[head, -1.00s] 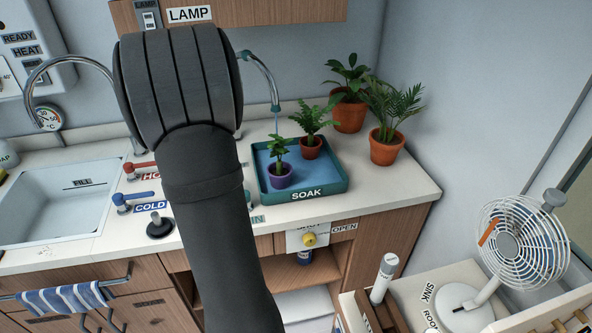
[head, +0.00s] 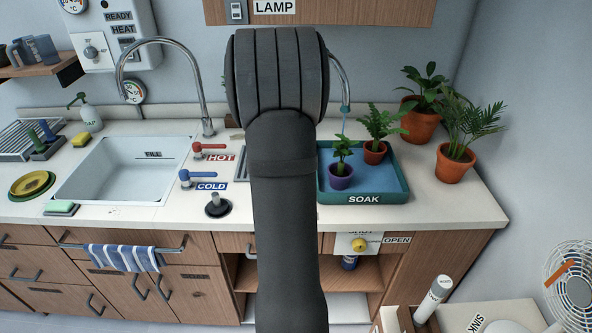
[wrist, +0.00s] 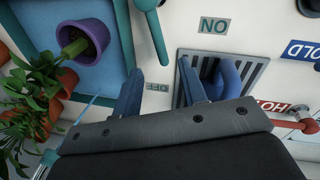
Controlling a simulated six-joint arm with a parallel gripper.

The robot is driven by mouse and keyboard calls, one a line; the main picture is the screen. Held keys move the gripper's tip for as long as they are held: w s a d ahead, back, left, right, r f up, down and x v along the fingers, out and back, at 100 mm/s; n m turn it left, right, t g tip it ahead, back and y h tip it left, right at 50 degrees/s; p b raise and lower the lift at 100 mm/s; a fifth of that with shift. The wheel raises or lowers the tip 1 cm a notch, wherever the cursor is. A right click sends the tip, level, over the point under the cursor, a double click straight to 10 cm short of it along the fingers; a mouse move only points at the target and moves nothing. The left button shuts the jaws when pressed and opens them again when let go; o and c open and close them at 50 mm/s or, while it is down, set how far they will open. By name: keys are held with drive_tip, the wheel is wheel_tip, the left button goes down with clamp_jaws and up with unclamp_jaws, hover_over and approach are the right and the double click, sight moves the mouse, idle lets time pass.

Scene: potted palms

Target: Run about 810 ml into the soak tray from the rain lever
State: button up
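The teal soak tray (head: 405,190) stands on the counter, with blue inside it and potted plants standing in it. The teal-tipped rain spout (head: 345,108) hangs over it, and a thin blue streak like running water drops from its tip. The streak also shows in the wrist view. The teal lever (wrist: 152,32) shows in the wrist view, its free end pointing toward the OFF label (wrist: 158,87), with the ON label (wrist: 214,25) to its right. My gripper (wrist: 162,90) is open and empty, its fingertips apart and just below the lever end. My arm hides the lever in the head view.
A purple pot (head: 340,177) stands in the tray, and two terracotta pots stand beside it on the counter. Red hot (head: 205,148) and blue cold (head: 195,178) levers are left of my arm. A tall sink faucet (head: 165,50) arches over the sink (head: 120,175).

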drive_tip(key=f, duration=0.3)
drive_tip(key=d+f, duration=0.1)
drive_tip(key=f, duration=0.3)
drive_tip(key=shift+w+d+f, duration=0.1)
drive_tip(key=shift+w+d, duration=0.1)
clamp_jaws()
